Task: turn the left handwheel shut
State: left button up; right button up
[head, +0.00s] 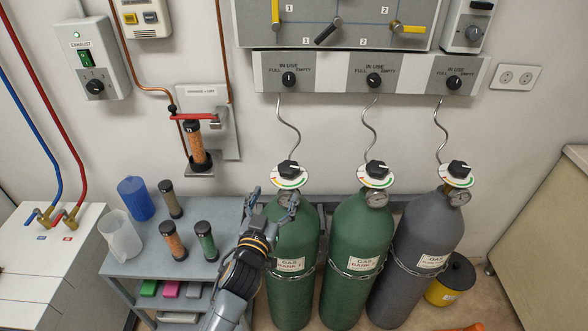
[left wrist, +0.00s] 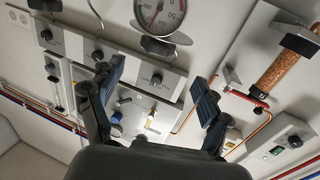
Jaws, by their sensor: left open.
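The left handwheel (head: 288,168) is a black knob on a white dial with coloured marks, on top of the left green gas cylinder (head: 292,248). My left gripper (head: 270,203) is open, with its fingers at the cylinder's upper front, lower in the picture than the handwheel. It looks apart from the wheel. In the left wrist view the fingers (left wrist: 158,80) are spread with nothing between them. Beyond them the black handwheel (left wrist: 157,46) shows beside a round gauge (left wrist: 160,15). My right gripper is not in view.
A second green cylinder (head: 350,250) and a grey one (head: 411,255) stand to the right, with similar handwheels. A cart (head: 125,266) with a blue cup, a clear jug and cartridges stands to the left. A wall-mounted cartridge (head: 197,148) hangs left of the handwheel.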

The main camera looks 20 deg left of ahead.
aim_at(285, 175)
pick_arm(q)
jog(key=w, duration=0.4)
jog(key=shift+r, duration=0.15)
jog(key=w, duration=0.6)
jog(key=shift+d+p, duration=0.1)
jog(key=shift+p, duration=0.3)
jog(key=shift+w, duration=0.7)
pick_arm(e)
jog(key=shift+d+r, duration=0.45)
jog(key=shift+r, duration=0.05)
pick_arm(q)
jog(key=c, duration=1.2)
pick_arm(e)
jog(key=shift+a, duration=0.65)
